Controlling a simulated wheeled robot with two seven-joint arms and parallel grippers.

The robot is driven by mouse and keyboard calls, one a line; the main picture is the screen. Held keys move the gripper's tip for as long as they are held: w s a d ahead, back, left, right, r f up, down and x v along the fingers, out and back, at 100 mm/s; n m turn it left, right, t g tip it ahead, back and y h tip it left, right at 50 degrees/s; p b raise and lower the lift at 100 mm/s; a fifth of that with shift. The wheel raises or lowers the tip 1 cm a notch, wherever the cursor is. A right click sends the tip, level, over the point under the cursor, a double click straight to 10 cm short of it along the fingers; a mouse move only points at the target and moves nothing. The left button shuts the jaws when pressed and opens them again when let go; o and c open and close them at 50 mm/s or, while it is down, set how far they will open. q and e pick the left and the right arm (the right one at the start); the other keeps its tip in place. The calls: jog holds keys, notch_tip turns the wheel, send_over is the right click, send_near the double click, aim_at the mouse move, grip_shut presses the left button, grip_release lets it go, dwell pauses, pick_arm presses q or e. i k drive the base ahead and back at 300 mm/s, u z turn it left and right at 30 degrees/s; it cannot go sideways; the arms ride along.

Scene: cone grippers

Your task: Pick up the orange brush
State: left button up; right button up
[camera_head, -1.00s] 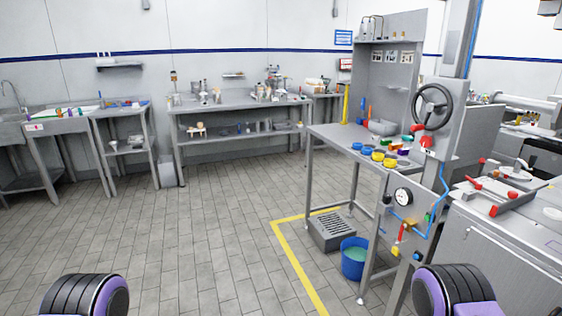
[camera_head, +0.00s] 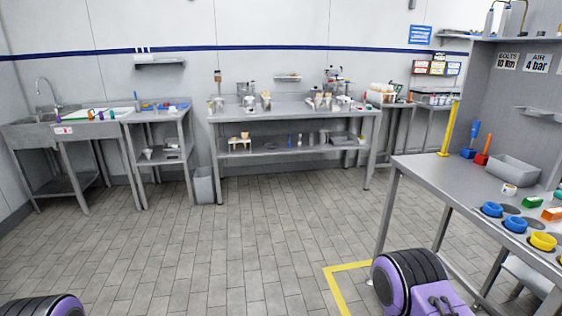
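An orange brush (camera_head: 484,151) stands upright with its handle up on the grey metal table (camera_head: 424,172) at the right. A similar blue brush (camera_head: 471,140) stands just left of it. The orange brush is close to the table's far side, near a grey bin. Only black and purple parts of my arms show at the bottom left and bottom right. Neither gripper's fingers are in view, and nothing of mine touches the brush.
A grey bin (camera_head: 512,172) and blue and yellow rings (camera_head: 543,241) sit on the same table. A yellow post (camera_head: 449,128) rises at its far corner. A workbench (camera_head: 290,113) and a sink (camera_head: 62,131) line the back wall. The tiled floor between is clear.

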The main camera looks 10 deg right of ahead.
aim_at(489, 138)
jog(key=z, duration=0.1)
jog(key=i, duration=2.1)
jog(key=z, duration=0.7)
jog(key=i, duration=1.05)
jog(key=z, duration=1.6)
jog(key=i, duration=0.75)
jog(key=z, duration=0.65)
jog(key=k, duration=0.5)
jog(key=z, duration=2.55)
jog(key=k, duration=0.75)
jog(key=u, duration=0.4)
